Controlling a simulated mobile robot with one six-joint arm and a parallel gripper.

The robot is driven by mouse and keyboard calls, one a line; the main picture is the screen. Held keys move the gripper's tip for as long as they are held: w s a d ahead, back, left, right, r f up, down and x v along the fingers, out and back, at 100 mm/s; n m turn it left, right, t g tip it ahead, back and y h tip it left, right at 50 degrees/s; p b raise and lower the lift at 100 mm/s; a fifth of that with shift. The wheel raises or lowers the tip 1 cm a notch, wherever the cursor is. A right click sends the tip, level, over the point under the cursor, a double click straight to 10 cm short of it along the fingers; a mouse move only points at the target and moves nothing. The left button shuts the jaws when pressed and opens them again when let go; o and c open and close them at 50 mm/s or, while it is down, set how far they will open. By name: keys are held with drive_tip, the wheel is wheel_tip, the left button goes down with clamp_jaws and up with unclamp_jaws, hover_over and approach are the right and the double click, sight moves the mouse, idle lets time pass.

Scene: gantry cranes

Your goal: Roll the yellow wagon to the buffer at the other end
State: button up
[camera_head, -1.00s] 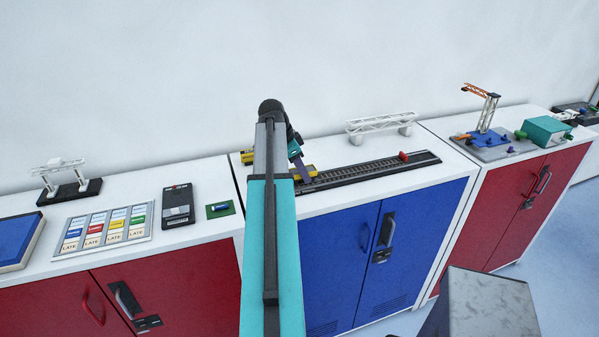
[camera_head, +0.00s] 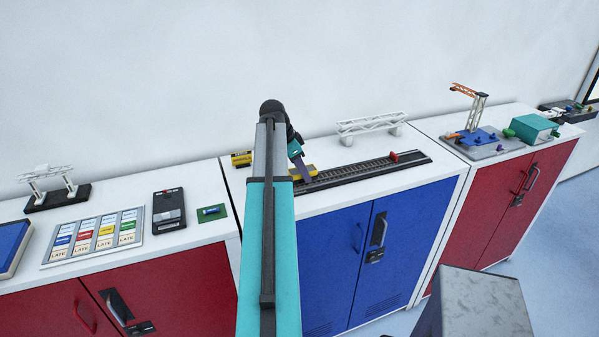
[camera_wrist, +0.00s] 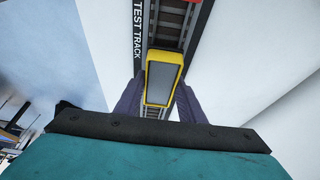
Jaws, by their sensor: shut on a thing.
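The yellow wagon (camera_head: 311,170) stands on the dark test track (camera_head: 365,171), near the track's left end in the head view. In the wrist view the wagon (camera_wrist: 163,77) is a yellow frame with a grey top, between the two fingers of my gripper (camera_wrist: 156,102). My gripper (camera_head: 304,172) is shut on the wagon. A red buffer (camera_head: 394,156) stands at the right end of the track. The rails between the wagon and the red buffer look clear. The track's left end is hidden behind my arm.
A white truss bridge (camera_head: 371,126) stands behind the track. A small yellow block (camera_head: 241,158) with dark lettering stands behind my arm at left. A crane model (camera_head: 472,120) is on the right cabinet. The counter in front of the track is bare.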

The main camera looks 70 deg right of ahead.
drive_tip(key=shift+s+d+f+b, duration=0.1)
drive_tip(key=shift+s+d+b, duration=0.1)
drive_tip(key=shift+s+d, duration=1.55)
drive_tip(key=shift+s+d+f+b, duration=0.1)
drive_tip(key=shift+s+d+b, duration=0.15)
drive_tip(key=shift+s+d, duration=1.55)
drive_tip(key=shift+s+d+f+b, duration=0.15)
drive_tip(key=shift+s+d, duration=1)
drive_tip(key=shift+s, duration=1.2)
drive_tip(key=shift+s+d, duration=0.2)
drive_tip(key=shift+s, duration=0.05)
